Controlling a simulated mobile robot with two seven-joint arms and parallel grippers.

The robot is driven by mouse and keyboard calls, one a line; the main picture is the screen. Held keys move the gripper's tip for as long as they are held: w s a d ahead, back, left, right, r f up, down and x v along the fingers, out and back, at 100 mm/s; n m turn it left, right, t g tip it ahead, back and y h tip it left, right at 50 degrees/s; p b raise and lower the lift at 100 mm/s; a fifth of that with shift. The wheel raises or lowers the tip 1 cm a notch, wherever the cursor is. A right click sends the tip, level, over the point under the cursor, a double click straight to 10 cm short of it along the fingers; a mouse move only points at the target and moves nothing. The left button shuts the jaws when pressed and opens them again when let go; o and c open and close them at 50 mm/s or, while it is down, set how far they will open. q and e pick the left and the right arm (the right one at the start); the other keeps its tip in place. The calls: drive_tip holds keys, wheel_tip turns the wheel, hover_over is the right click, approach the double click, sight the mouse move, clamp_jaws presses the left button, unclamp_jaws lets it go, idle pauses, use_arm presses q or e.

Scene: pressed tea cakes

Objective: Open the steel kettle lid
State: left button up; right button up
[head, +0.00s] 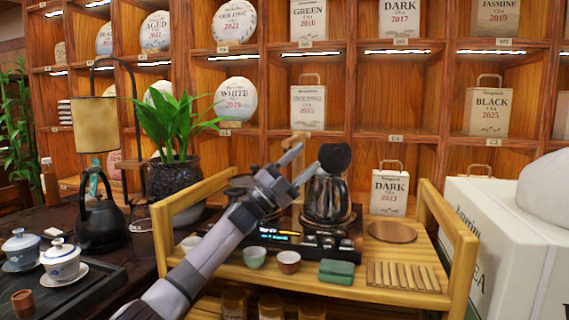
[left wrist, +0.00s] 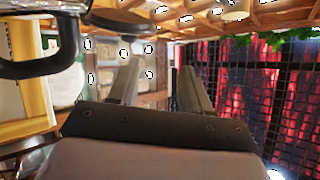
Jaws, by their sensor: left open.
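The steel kettle (head: 325,203) stands on the black tea stove (head: 300,240) on the wooden cart, its black handle at the right. Its dark round lid (head: 335,157) is tilted up above the kettle's top, apart from my fingers. My left gripper (head: 308,157) is open and empty, just left of the lid and upper kettle. In the left wrist view, nothing is between the open fingers (left wrist: 157,75). The kettle's black handle (left wrist: 45,66) and the dark lid disc (left wrist: 122,23) show at the upper left. The gripper and forearm hide part of the stove. My right gripper is out of view.
A cart side rail (head: 450,225) and a large white box (head: 510,240) stand at the right. A black kettle (head: 100,222) stands left.

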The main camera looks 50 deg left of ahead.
use_arm(q)
drive_tip(key=shift+s+a, duration=0.25)
drive_tip(key=shift+s, duration=0.45)
drive_tip(key=shift+s+a, duration=0.3)
drive_tip(key=shift+s, duration=0.4)
drive_tip(key=shift+s+a, duration=0.25)
drive_tip(key=shift+s, duration=0.45)
